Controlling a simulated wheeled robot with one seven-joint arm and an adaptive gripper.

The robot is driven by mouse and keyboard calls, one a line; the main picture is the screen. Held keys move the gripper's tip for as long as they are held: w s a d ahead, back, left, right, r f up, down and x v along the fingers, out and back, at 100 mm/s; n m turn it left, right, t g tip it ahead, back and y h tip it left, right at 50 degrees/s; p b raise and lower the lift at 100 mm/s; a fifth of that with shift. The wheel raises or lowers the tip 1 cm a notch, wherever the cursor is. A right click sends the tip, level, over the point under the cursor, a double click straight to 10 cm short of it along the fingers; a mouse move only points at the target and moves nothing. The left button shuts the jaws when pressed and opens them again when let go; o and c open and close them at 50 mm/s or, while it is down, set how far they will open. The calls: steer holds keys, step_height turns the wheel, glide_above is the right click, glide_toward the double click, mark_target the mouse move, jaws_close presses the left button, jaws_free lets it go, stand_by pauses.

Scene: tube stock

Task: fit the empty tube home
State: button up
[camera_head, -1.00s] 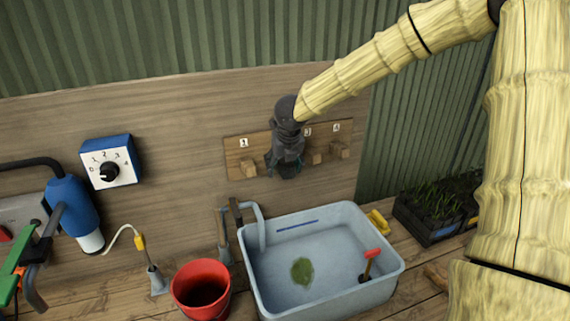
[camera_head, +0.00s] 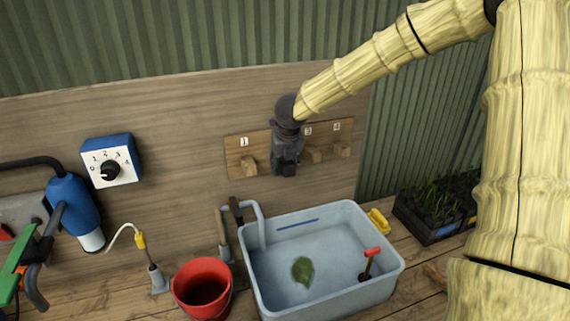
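My gripper (camera_head: 284,171) points down in front of the wooden peg board (camera_head: 238,166), at the place between pegs 1 and 3. Its dark fingers look drawn together. I cannot tell whether anything is between them, and the gripper hides the peg and label behind it. Wooden pegs (camera_head: 249,164) stick out of the board, with labels 1, 3 and 4 showing. I cannot make out a tube that is clearly the empty one. A bent grey-blue pipe (camera_head: 262,226) hooks over the left rim of the tub (camera_head: 390,280).
The tub holds water, a green leaf clump (camera_head: 302,270) and a red-topped stick (camera_head: 370,262). A red bucket (camera_head: 203,287), a blue dial box (camera_head: 109,161) and a blue cylinder (camera_head: 75,208) are left. A plant crate (camera_head: 432,224) and yellow object (camera_head: 379,221) are right.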

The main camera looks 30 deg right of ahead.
steer(key=shift+w, duration=0.1)
steer(key=o, duration=1.1)
steer(key=shift+w+d+f, duration=0.1)
steer(key=shift+w, duration=0.05)
steer(key=v, duration=1.2)
steer(key=shift+d, duration=0.15)
